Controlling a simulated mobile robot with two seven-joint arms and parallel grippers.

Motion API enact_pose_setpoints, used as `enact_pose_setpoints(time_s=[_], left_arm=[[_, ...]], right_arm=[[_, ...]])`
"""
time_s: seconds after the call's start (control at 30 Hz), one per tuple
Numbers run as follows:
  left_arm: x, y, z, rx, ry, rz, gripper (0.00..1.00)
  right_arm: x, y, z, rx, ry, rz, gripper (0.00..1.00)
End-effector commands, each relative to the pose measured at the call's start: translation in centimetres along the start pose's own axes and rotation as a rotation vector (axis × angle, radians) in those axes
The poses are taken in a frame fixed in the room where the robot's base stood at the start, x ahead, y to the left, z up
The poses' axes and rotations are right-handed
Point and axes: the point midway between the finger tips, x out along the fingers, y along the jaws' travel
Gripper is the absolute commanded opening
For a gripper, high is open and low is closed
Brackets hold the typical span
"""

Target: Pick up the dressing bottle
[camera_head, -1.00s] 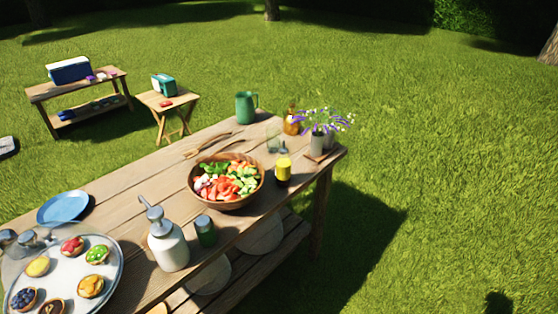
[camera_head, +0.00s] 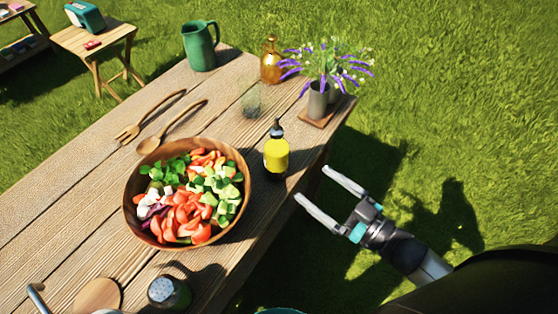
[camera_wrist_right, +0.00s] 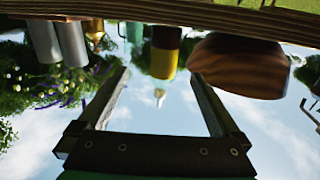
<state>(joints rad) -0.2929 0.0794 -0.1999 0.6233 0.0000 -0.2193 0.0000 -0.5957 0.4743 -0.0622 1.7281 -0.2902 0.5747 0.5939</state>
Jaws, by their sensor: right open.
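The dressing bottle (camera_head: 276,155), yellow with a dark cap, stands upright near the table's right edge, just right of the salad bowl. My right gripper (camera_head: 311,182) is open and empty, off the table's edge over the grass, its fingers pointing toward the bottle with a gap between. In the right wrist view the picture is upside down; the bottle's yellow part (camera_wrist_right: 164,62) shows ahead, between the open fingers (camera_wrist_right: 157,75) and slightly toward the right one. My left gripper is not in view.
The wooden salad bowl (camera_head: 133,212) is close left of the bottle. Behind it stand a clear glass (camera_head: 251,101), an amber bottle (camera_head: 271,62), a flower vase (camera_head: 318,101) and a green jug (camera_head: 199,47). Grass right of the table is clear.

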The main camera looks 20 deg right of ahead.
Motion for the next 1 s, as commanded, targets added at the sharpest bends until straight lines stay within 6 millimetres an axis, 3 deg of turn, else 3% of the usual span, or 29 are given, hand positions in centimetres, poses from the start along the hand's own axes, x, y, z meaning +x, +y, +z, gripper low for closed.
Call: enact_pose_setpoints(time_s=[0.23, 0.53, 0.87, 1.0], left_arm=[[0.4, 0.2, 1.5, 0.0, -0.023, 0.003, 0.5], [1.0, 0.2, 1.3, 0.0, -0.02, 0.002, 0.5], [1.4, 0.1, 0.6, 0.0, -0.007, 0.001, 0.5], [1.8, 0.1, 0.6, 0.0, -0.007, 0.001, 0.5]], right_arm=[[3.2, -0.2, -0.7, -0.002, 0.021, -0.014, 1.0], [8.3, -0.3, -0.7, -0.001, 0.018, -0.012, 1.0], [10.6, -0.4, -0.6, 0.0, 0.015, -0.011, 1.0], [12.5, -0.6, -0.6, -0.001, 0.017, -0.011, 1.0]])
